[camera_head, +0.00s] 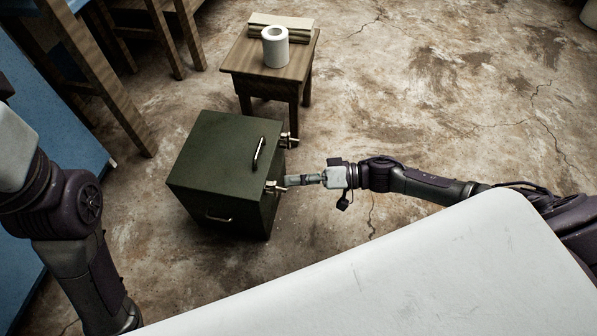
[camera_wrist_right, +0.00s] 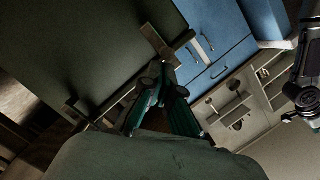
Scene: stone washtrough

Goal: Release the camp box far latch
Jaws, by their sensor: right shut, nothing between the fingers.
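The dark green camp box (camera_head: 215,160) stands closed on the floor in the head view, and its side fills the upper left of the wrist view (camera_wrist_right: 95,45). The far latch (camera_head: 289,140) is on its right side, toward the stool. The near latch (camera_head: 274,187) is on the same side, closer to me. My right gripper (camera_head: 298,180) is shut and empty, its tips beside the near latch; I cannot tell whether they touch. In the wrist view its fingers (camera_wrist_right: 160,92) point toward a latch bar (camera_wrist_right: 157,42). My left gripper is out of view.
A wooden stool (camera_head: 273,85) with a white roll (camera_head: 275,47) and a folded stack (camera_head: 292,22) stands just behind the box. A wooden frame stands at the upper left. Stone floor (camera_head: 440,110) to the right is clear. Blue cabinets (camera_wrist_right: 215,45) show in the wrist view.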

